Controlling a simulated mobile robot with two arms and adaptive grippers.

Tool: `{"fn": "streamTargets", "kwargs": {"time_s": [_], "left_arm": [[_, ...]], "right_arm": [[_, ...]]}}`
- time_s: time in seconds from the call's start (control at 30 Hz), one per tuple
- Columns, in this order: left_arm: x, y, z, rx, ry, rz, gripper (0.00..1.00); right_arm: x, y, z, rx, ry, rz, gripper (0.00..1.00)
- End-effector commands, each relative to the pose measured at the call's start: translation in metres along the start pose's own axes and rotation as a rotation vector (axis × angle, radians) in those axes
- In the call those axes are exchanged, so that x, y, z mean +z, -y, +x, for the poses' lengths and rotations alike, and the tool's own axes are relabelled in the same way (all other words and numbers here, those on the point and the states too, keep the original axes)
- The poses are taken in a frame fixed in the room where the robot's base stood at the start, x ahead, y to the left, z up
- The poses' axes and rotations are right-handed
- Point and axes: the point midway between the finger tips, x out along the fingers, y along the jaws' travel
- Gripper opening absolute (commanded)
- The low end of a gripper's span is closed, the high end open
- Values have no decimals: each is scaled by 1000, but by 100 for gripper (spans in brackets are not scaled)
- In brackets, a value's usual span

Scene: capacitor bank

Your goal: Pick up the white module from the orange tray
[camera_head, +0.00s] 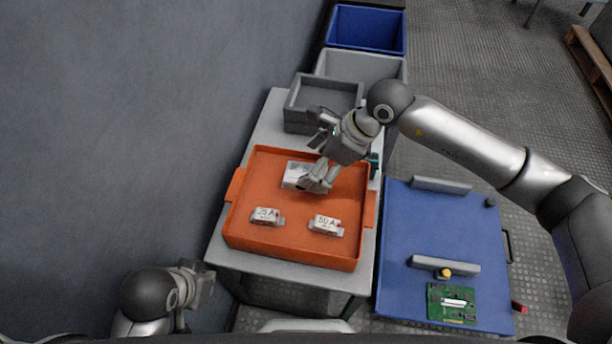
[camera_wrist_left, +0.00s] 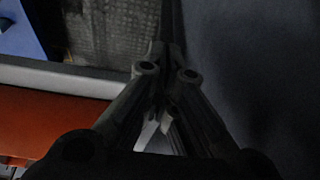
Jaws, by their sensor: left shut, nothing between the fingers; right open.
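The orange tray (camera_head: 262,180) stands on a grey table. A white module (camera_head: 293,172) lies in its far part, partly hidden by my right gripper (camera_head: 316,185). That gripper is open, its fingers just over or beside the module's right end; I cannot tell whether they touch it. Two more white modules lie in the near part of the tray, one marked 25 A (camera_head: 266,216) and one marked 50 A (camera_head: 326,226). My left gripper (camera_head: 205,277) is at the lower left, outside the tray. In the left wrist view its fingers (camera_wrist_left: 164,75) are shut and empty.
Grey stacked bins (camera_head: 300,128) stand behind the tray, with a blue bin (camera_head: 366,12) farther back. A blue panel (camera_head: 420,230) with a green circuit board (camera_head: 440,312) is at the right. A dark wall (camera_head: 120,130) borders the left.

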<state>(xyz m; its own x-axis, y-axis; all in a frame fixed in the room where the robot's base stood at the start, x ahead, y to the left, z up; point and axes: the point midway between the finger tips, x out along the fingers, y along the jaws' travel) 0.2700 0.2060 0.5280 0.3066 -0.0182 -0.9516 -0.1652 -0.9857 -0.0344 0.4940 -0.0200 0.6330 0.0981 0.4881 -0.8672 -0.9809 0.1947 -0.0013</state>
Motion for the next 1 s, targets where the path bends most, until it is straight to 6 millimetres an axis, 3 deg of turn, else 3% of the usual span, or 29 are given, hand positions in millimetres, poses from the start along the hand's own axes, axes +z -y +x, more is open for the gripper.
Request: {"fn": "streamTargets", "kwargs": {"time_s": [0.2, 0.47, 0.93, 1.0], "left_arm": [[-8, -1, 8, 2, -41, 2, 0], [-10, -1, 7, 2, -53, 2, 0], [-10, -1, 7, 2, -51, 2, 0], [-10, -1, 7, 2, -51, 2, 0]], "right_arm": [[-3, 1, 34, 2, -1, 2, 80], [-2, 1, 36, 0, 0, 1, 79], [-3, 1, 36, 0, 0, 1, 19], [-2, 2, 35, -1, 2, 1, 18]]}}
